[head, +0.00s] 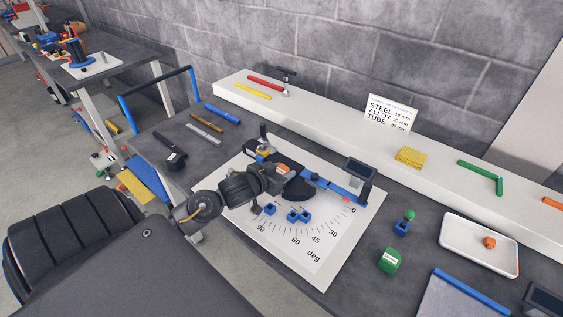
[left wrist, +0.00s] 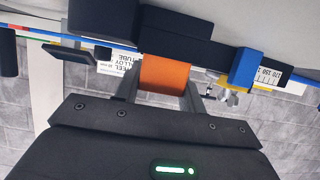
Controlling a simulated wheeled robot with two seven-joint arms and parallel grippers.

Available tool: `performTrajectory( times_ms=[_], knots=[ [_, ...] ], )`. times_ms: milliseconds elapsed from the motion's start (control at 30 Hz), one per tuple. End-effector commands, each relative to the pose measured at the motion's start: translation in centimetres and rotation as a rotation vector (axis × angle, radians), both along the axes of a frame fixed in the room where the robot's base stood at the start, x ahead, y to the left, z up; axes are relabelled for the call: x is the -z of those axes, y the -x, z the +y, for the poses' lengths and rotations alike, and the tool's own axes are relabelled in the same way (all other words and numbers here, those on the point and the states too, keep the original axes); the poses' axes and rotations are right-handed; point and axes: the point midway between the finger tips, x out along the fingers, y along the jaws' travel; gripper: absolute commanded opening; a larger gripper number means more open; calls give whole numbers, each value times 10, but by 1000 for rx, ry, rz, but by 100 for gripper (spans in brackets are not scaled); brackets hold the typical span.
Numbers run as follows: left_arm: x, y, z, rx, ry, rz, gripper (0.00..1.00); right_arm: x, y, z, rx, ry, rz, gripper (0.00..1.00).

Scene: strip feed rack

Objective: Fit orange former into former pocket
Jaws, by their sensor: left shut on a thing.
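The orange former (left wrist: 165,75) is between the fingers of my left gripper (left wrist: 167,92) in the left wrist view, right against a dark body of the bending fixture. In the head view a bit of the orange former (head: 283,168) shows at the fingertips of my left gripper (head: 277,175), above the fixture's dark round part (head: 298,188). My left gripper is shut on the former. The former pocket is hidden or cannot be told apart, so I cannot tell whether the former is seated. My right gripper is not in view.
A blue arm (head: 340,186) extends from the fixture over the white angle board (head: 325,240). Blue blocks (head: 298,216) sit on the board. A white tray (head: 450,250) with a small orange piece (head: 489,242) and a green block (head: 390,261) are at right. A white ledge (head: 340,128) runs behind.

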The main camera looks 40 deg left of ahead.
Motion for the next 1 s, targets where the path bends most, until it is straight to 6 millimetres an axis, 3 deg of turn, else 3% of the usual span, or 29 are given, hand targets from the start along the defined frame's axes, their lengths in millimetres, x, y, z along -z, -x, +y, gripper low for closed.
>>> performTrajectory(
  times_ms=[367,400,567,867,1000],
  knots=[
    [7,0,0,0,0,1,11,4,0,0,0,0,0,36],
    [7,0,0,0,-1,1,44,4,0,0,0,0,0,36],
    [7,0,0,0,0,1,65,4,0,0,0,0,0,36],
    [6,2,0,0,-1,2,65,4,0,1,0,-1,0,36],
    [2,15,0,-1,-1,2,65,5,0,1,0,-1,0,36]
  ],
)
